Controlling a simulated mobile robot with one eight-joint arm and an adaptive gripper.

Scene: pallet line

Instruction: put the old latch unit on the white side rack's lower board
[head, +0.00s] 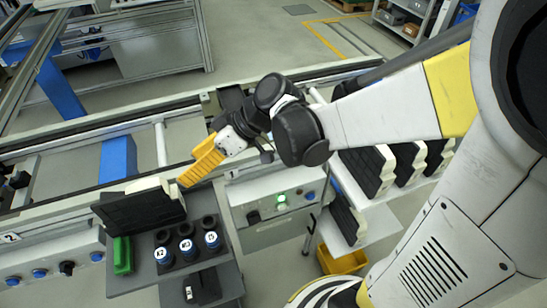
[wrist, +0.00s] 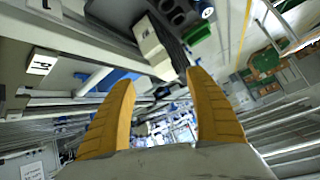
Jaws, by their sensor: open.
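A black latch unit (head: 140,208) with a cream block along its top stands tilted at the line's edge, over the left end of a dark grey tray. I cannot read a mark showing that it is the old one. Its cream block shows in the wrist view (wrist: 152,45), beyond my fingertips. My gripper (head: 190,178) has yellow fingers and is close to the unit's right end in the head view. In the wrist view the fingers (wrist: 160,82) are spread with nothing between them. The white side rack's lower board (head: 376,222) is right of centre, partly hidden by my arm.
Several black units (head: 365,170) stand on the rack's upper level and one (head: 346,218) on the lower board. The tray (head: 228,272) holds numbered dark cylinders (head: 187,247) and a green piece (head: 122,256). A control box (head: 275,208) lies between tray and rack. A yellow bin (head: 342,262) is below.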

